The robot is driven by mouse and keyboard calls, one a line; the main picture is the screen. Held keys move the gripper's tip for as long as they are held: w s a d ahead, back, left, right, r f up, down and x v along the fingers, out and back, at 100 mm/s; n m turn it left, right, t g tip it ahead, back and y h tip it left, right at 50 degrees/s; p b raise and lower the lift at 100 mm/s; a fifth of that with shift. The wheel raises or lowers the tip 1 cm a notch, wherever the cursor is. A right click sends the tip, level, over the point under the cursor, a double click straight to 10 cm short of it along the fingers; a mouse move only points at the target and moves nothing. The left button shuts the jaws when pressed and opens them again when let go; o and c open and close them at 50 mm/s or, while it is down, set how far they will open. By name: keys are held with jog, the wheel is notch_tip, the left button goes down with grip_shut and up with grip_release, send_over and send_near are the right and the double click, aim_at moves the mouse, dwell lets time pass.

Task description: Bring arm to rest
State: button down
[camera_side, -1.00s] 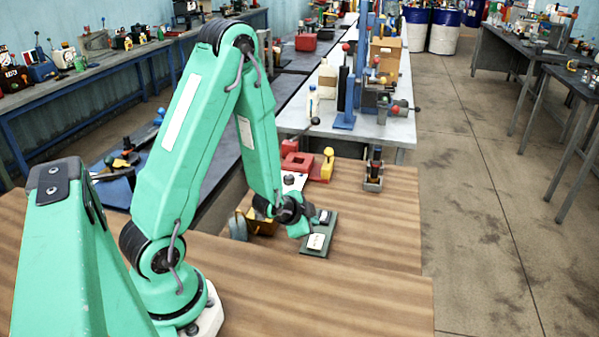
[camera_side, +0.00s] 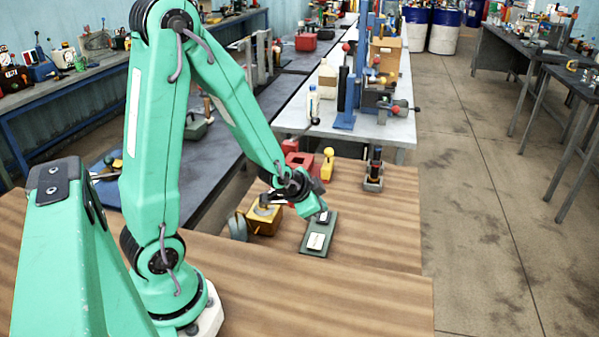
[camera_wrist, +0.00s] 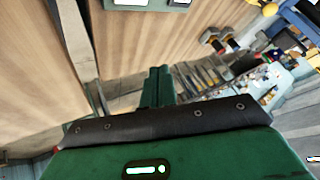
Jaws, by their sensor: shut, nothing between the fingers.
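My gripper (camera_side: 318,209) is above the wooden bench in the side view, close over the far end of a green plate in the picture. In the wrist view its two green fingers (camera_wrist: 157,86) are together, with nothing between them. The green plate (camera_side: 319,248) lies on the bench with a pale square on it; its far part is partly behind the gripper. A piece of a green plate (camera_wrist: 155,6) with pale patches shows at the top of the wrist view.
A yellow box-like thing (camera_side: 264,219) stands left of the plate. A red block (camera_side: 299,160), a yellow piece (camera_side: 327,164) and a dark bottle in a grey holder (camera_side: 374,176) stand farther back. The bench's right front (camera_side: 370,290) is clear.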

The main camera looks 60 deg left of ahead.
jog(key=s+d+r+n, duration=0.1)
jog(key=s+d+r, duration=0.1)
jog(key=s+r, duration=0.3)
jog(key=s+d+r+n+g+h, duration=0.1)
jog(key=s+d+r, duration=0.2)
jog(key=s+r, duration=0.2)
jog(key=s+d+r+n+g, duration=0.1)
jog(key=s+d+r, duration=0.2)
jog(key=s+r, duration=0.2)
notch_tip(320, 180, up, 3)
jog(key=shift+s+d+r+n+h, duration=0.1)
jog(key=shift+s+d+n+h, duration=0.15)
jog(key=shift+s+n+h, duration=0.15)
